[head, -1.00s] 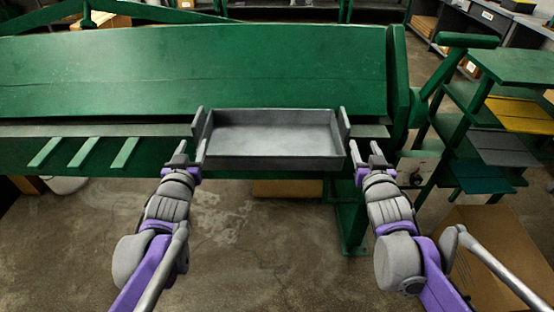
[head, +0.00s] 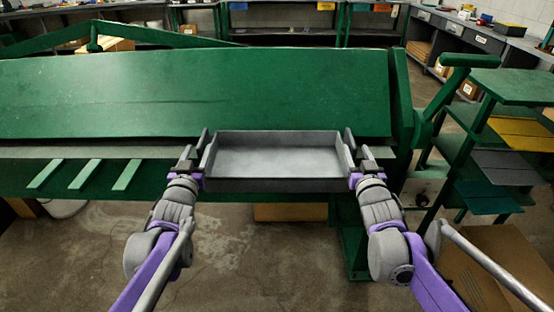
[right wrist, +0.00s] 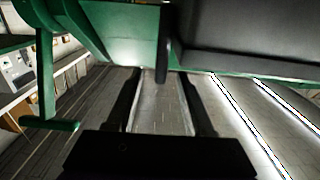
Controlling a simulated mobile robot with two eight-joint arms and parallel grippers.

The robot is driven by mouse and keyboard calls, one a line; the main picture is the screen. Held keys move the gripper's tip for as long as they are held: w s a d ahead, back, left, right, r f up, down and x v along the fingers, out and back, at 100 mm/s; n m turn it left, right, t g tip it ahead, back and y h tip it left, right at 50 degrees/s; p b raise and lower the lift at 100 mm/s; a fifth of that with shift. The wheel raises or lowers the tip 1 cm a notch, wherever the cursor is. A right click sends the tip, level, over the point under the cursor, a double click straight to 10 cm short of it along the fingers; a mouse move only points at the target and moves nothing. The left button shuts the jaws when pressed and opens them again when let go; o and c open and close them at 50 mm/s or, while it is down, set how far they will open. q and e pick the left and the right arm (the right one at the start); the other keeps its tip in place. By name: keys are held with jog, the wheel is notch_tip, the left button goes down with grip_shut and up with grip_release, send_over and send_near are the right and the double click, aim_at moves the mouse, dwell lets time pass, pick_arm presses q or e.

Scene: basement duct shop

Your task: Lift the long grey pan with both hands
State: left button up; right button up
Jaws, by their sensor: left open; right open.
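The long grey pan (head: 275,160) is an open shallow tray at the front edge of the green machine, with an upright handle at each end. The right handle (right wrist: 162,48) also shows in the right wrist view, beside the dark underside of the pan. My left gripper (head: 194,158) is open at the left handle. My right gripper (head: 358,158) is open at the right handle. In the right wrist view its fingers (right wrist: 163,88) are apart, with the handle between their lines, just beyond the tips. Whether the left fingers straddle their handle is unclear.
The green machine (head: 200,90) fills the back, with light green strips (head: 85,174) on its front left. A green rack of shelves (head: 505,150) stands at right. Cardboard boxes (head: 490,265) sit on the floor at lower right.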

aim_at(202, 137)
pick_arm(q)
jog(key=w, duration=0.6)
jog(key=shift+w, duration=0.25)
pick_arm(e)
jog(key=w, duration=0.6)
jog(key=shift+w, duration=0.25)
pick_arm(q)
grip_shut()
pick_arm(e)
grip_shut()
